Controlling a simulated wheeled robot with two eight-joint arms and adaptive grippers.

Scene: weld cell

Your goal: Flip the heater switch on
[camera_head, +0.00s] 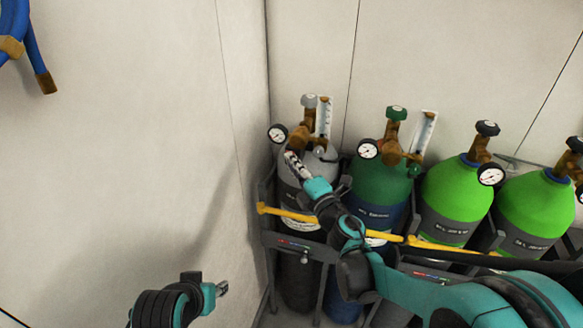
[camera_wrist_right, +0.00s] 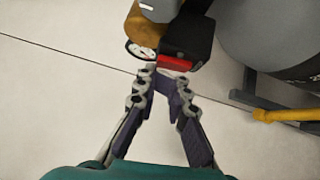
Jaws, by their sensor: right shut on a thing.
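In the right wrist view a black box (camera_wrist_right: 186,42) with a red switch (camera_wrist_right: 177,63) on its near edge hangs beside a brass fitting and a gauge. I take this red part to be the heater switch. My right gripper (camera_wrist_right: 166,76) has its fingertips at the red switch and is shut on it; the contact is partly hidden. In the head view my right gripper (camera_head: 291,158) is at the regulator of the grey cylinder (camera_head: 323,166), and the switch cannot be made out there. My left gripper (camera_head: 222,288) is low at the left, away from the cylinders; its jaw opening is unclear.
A green cylinder (camera_head: 381,182) and two bright green cylinders (camera_head: 455,195) stand to the right in a rack. A yellow bar (camera_head: 285,212) runs across their front. Gauges (camera_head: 278,134) stick out near my right gripper. A blue hose (camera_head: 33,50) hangs on the left wall.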

